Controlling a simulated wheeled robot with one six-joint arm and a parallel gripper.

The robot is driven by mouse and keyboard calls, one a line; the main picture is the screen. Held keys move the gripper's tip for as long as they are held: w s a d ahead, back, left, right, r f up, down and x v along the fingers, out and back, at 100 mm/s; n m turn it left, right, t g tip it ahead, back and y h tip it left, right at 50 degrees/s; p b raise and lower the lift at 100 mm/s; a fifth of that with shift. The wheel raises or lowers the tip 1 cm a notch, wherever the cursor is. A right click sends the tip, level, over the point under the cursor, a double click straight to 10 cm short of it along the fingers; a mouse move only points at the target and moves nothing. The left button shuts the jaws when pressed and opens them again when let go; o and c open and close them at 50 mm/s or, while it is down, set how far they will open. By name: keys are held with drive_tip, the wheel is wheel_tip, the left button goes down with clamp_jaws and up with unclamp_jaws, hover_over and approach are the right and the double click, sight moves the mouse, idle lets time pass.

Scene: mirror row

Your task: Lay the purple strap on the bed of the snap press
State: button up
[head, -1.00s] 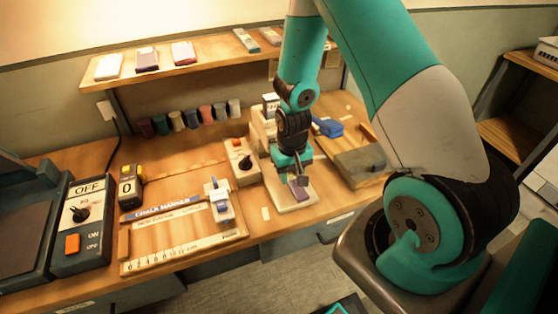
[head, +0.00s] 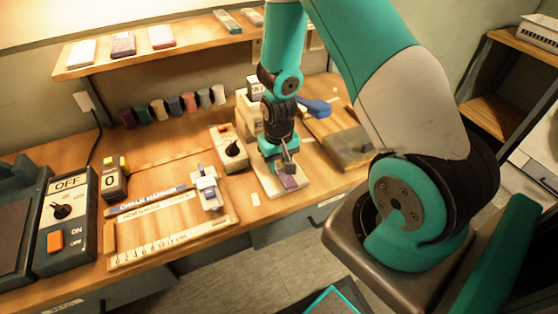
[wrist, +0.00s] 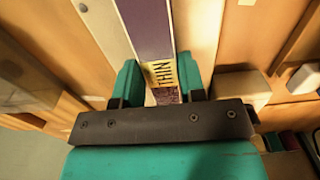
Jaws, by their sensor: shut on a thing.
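The purple strap (head: 289,182) shows at the front end of the cream bed (head: 270,186) of the snap press. In the wrist view the strap (wrist: 146,28) runs lengthwise between my fingers, with a pale label reading THIN near them. My gripper (head: 286,160) points down over the bed and is shut on the strap; its teal fingertips also show in the wrist view (wrist: 160,85). Cream surface (wrist: 195,35) shows on both sides of the strap. I cannot tell whether the strap touches the bed. The press body (head: 246,112) with its blue lever (head: 314,106) is partly hidden behind my arm.
A control box with a black knob (head: 232,149) stands left of the bed. A wooden ruler board (head: 165,232) with a clamp (head: 207,188) lies further left. A grey plate (head: 345,146) lies to the right. Several coloured spools (head: 173,106) line the back, below a shelf (head: 170,52).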

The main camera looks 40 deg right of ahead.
sight(279, 164)
drive_tip(key=shift+f+b, duration=0.3)
drive_tip(key=shift+f, duration=0.2)
drive_tip(key=o, duration=1.1)
wheel_tip(279, 164, up, 17)
drive_tip(key=shift+r, duration=0.2)
